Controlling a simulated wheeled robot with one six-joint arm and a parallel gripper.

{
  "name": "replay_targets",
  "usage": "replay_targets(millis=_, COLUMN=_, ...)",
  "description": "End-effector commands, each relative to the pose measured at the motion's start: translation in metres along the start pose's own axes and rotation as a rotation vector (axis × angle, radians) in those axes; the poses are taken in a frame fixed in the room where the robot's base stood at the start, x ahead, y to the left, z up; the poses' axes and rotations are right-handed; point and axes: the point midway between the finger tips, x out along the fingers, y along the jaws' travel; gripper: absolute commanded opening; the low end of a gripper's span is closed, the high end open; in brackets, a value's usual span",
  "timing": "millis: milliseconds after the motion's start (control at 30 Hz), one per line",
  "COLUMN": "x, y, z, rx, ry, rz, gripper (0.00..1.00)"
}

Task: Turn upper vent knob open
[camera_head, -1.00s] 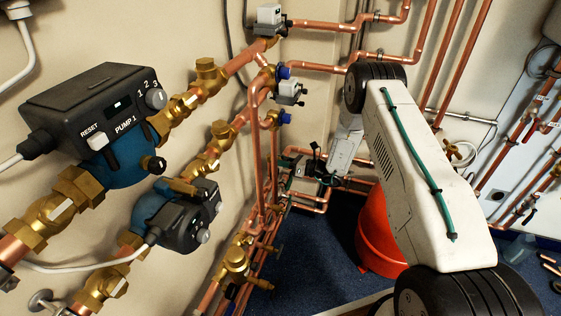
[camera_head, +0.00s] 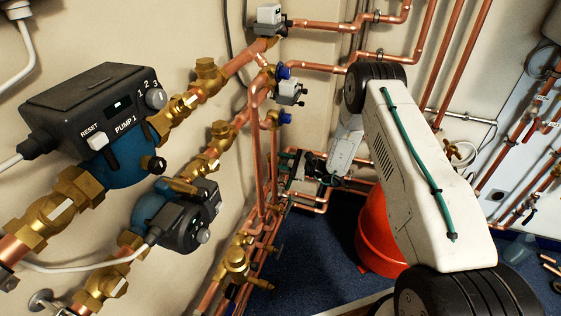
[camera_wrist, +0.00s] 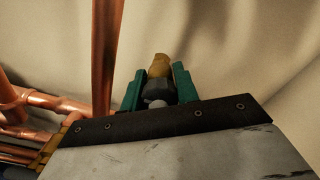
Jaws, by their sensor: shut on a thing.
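In the wrist view, the green fingers of my gripper (camera_wrist: 157,88) stand on either side of a small knob (camera_wrist: 157,84). The knob has a dark grey body, with a brass-coloured part (camera_wrist: 160,65) beyond it and a pale rounded end toward me. My gripper is shut on the knob, close to the cream wall. In the head view, my gripper (camera_head: 296,164) is small and dark beside the copper pipes, at the end of my white arm. The knob cannot be made out there, and no label shows whether it is the upper vent knob.
A vertical copper pipe (camera_wrist: 107,50) runs close left of my gripper in the wrist view, with more pipes at lower left. In the head view, a red vessel (camera_head: 376,235) stands below my arm. Pump 1 (camera_head: 100,115) is at left. Blue floor (camera_head: 320,255) lies open below.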

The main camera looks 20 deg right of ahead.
Motion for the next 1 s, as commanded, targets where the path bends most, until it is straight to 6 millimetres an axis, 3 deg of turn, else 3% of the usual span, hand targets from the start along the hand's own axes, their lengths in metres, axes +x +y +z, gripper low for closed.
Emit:
replay_targets(millis=500, x=-0.0003, y=0.0005, z=-0.0004, rx=-0.42, ry=0.001, rz=0.0, gripper=0.08)
replay_targets(millis=1000, x=-0.0004, y=0.0007, z=-0.0005, rx=-0.562, ry=0.001, rz=0.0, gripper=0.08)
